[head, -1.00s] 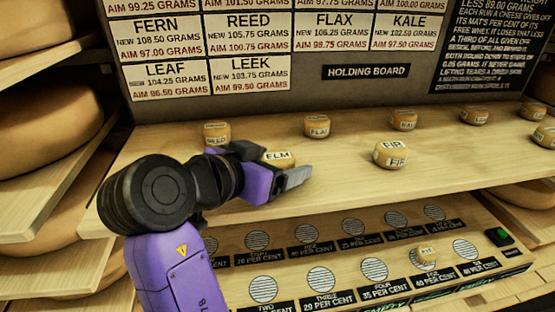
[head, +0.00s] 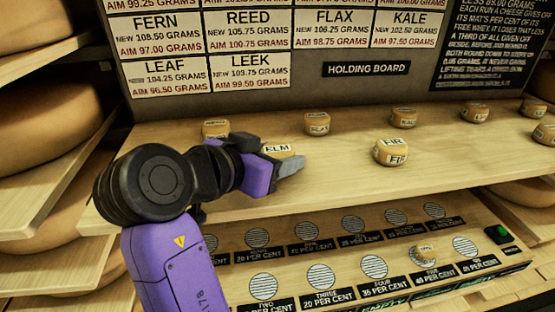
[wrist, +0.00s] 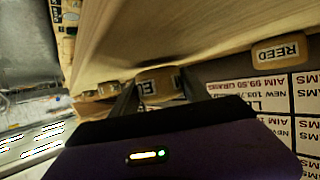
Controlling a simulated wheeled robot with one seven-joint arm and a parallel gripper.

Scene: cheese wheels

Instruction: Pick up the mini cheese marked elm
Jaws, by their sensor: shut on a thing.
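The mini cheese marked ELM (head: 280,149) is a small yellow wheel with a white label, on the wooden holding board (head: 340,175). My gripper (head: 283,167) is shut on it, with one dark finger in front of it in the head view. In the wrist view the ELM cheese (wrist: 158,87) sits between my two dark fingers (wrist: 160,92), its label partly seen. My gripper hides its lower part in the head view, so I cannot tell whether it is clear of the board.
The REED cheese (head: 215,129) stands close behind my wrist. The FLAX (head: 317,123) and FIR (head: 391,152) cheeses stand to the right, with several more beyond. Below is a panel of striped round mats (head: 320,277) with per cent labels; one small cheese (head: 425,252) sits there. A sign wall (head: 300,60) rises behind.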

